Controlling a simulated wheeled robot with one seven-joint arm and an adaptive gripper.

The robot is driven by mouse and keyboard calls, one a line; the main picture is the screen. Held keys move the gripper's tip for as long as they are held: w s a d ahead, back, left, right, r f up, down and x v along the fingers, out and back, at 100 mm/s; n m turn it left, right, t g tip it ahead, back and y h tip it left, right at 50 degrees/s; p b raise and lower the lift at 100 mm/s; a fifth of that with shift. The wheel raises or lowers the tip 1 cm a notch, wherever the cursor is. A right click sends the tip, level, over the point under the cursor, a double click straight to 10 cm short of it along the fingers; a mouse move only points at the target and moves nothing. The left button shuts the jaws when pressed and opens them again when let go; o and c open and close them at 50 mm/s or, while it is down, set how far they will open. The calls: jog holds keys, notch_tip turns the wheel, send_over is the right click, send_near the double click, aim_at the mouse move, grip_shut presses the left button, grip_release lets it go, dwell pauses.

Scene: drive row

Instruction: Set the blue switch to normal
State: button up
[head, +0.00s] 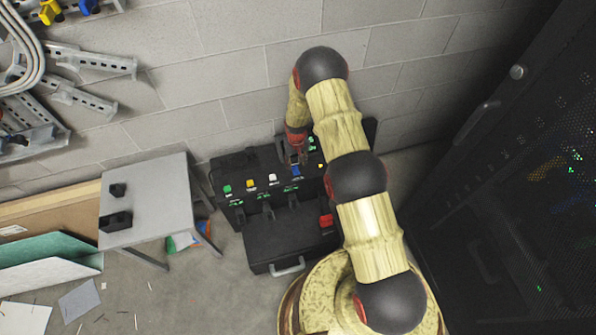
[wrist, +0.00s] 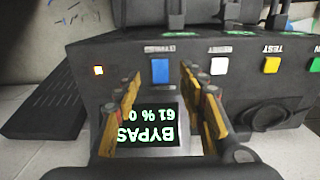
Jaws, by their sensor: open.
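The blue switch (head: 296,170) is on the top panel of a black drive unit (head: 233,205) by the wall. In the wrist view the blue switch (wrist: 160,71) is a small upright block on the panel. Below it a lit green display (wrist: 145,124) appears upside down and reads "BYPAS" and "61 %", partly hidden by my fingers. My gripper (wrist: 161,84) is open, its yellow and red fingers either side of the display, with the blue switch just beyond and between the tips. In the head view my gripper (head: 298,157) is close above the unit; contact cannot be told.
White (wrist: 219,66), yellow (wrist: 272,64) and green controls sit in the same row. A grey table (head: 150,195) stands left of the unit, a dark mesh cabinet (head: 500,190) right.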

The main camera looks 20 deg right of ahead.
aim_at(297, 174)
notch_tip(297, 174, down, 7)
jog(key=shift+f+b, duration=0.1)
jog(key=shift+b, duration=0.8)
jog(key=shift+c, duration=0.5)
grip_shut()
